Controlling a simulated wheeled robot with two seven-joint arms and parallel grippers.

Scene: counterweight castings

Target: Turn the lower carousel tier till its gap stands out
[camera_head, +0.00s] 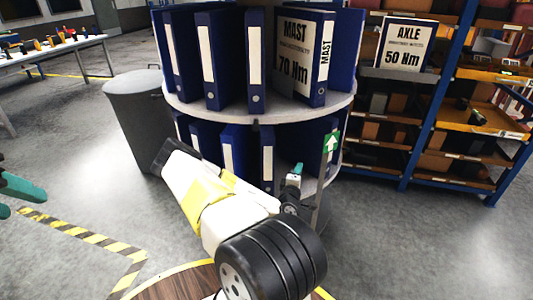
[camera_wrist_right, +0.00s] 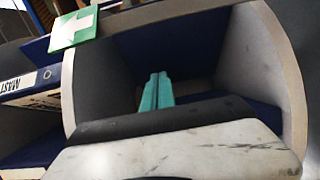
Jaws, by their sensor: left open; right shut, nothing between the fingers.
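The carousel's lower tier (camera_head: 310,186) holds blue binders (camera_head: 232,150) with white labels. A green sign with a white arrow (camera_head: 332,141) stands at its right side and also shows in the right wrist view (camera_wrist_right: 73,29). My right gripper (camera_head: 297,169) is at the lower tier, left of and below the sign. In the right wrist view its teal fingers (camera_wrist_right: 157,91) are shut and empty, in front of an empty, blue-backed compartment (camera_wrist_right: 185,48). Whether they touch anything is unclear. My left gripper (camera_head: 24,199) is open at the left edge, partly cut off, far from the carousel.
The upper tier (camera_head: 195,106) carries blue binders, including a MAST 70 Nm one (camera_head: 292,62). A grey bin (camera_head: 135,115) stands left of the carousel. Shelving (camera_head: 440,100) with an AXLE 50 Nm binder (camera_head: 403,45) stands right. My right arm hides part of the lower tier.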

